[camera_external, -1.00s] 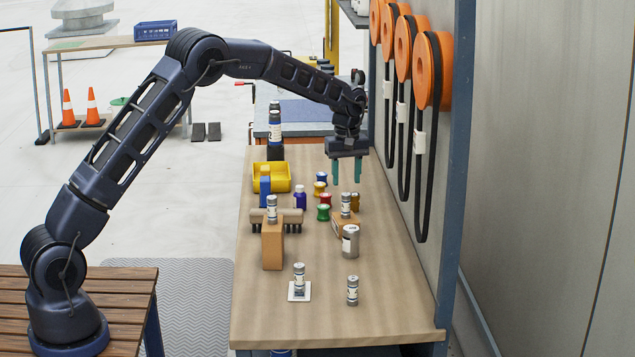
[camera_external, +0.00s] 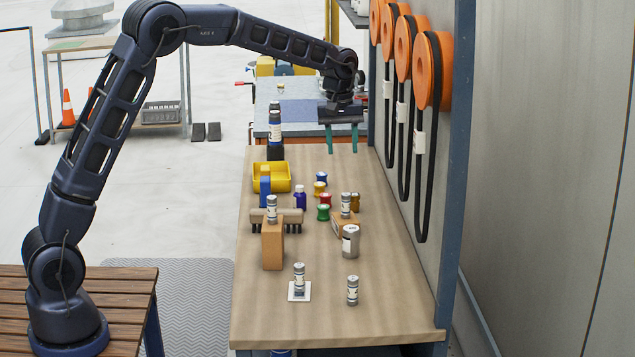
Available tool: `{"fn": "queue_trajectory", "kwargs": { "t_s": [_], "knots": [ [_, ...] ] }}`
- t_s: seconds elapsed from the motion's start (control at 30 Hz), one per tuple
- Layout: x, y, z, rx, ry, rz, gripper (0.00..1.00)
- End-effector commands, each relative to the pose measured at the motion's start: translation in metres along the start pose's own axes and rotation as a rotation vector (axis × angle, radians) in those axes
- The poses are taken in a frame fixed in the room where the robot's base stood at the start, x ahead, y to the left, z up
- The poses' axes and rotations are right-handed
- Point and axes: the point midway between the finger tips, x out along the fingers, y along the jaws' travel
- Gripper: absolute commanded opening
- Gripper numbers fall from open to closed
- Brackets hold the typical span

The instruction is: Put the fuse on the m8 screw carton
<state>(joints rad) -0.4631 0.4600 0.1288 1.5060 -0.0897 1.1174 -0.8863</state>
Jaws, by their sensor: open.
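Several silver cylinders with white and dark labels look like fuses. One fuse (camera_external: 352,291) stands upright on the table at the front, and another (camera_external: 299,275) stands on a small white card (camera_external: 298,297). A third fuse (camera_external: 272,207) stands at the top of a tall brown carton (camera_external: 272,247), and another (camera_external: 346,202) is at a smaller brown carton (camera_external: 336,226), partly hidden by a silver can. No carton print is readable, so I cannot tell which is the m8 screw carton. My gripper (camera_external: 341,147) is open and empty, above the table's far end, apart from everything.
A silver can (camera_external: 350,243), a brush (camera_external: 289,217), coloured spools (camera_external: 324,212), bottles (camera_external: 300,197) and a yellow bin (camera_external: 284,177) crowd the table's middle. Orange reels (camera_external: 433,70) with hanging black hoses line the right wall. The front right tabletop (camera_external: 400,310) is clear.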

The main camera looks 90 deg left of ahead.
Motion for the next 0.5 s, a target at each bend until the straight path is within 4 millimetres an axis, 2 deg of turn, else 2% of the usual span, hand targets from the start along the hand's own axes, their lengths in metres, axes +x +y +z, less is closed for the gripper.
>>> {"fn": "queue_trajectory", "kwargs": {
  "t_s": [0.03,0.2,0.5],
  "knots": [
    [-0.015,-0.005,0.019,0.042,0.003,0.012,0.45],
    [-0.055,-0.024,0.078,0.189,0.014,0.045,0.45],
    [-0.108,-0.075,0.177,0.451,0.039,0.1,0.45]
  ]
}}
